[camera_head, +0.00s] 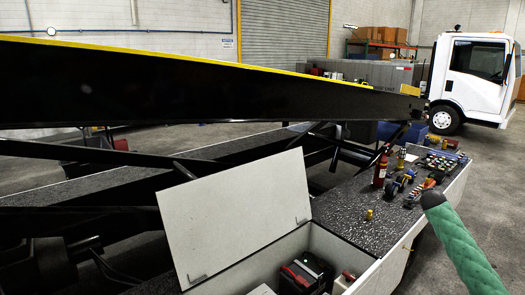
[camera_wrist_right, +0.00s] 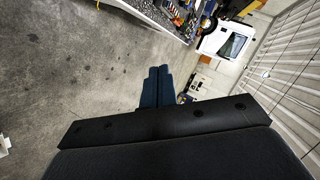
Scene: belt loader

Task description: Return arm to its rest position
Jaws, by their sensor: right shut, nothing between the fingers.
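My right gripper (camera_wrist_right: 159,70) shows in the right wrist view with its two blue fingers together and nothing between them. It is in open air above the grey concrete floor, apart from the loader's deck. In the head view, a green-sleeved arm link of mine comes in at the lower right, beside the deck's outer edge; the gripper itself cannot be made out there. My left arm and left gripper are in neither view.
The speckled deck (camera_head: 345,208) carries a red bottle (camera_head: 380,170) and several small parts. A white lid (camera_head: 238,215) stands raised over an open compartment holding a battery-like box (camera_head: 305,272). A black, yellow-edged boom (camera_head: 200,88) crosses above. A white truck (camera_head: 473,75) stands behind.

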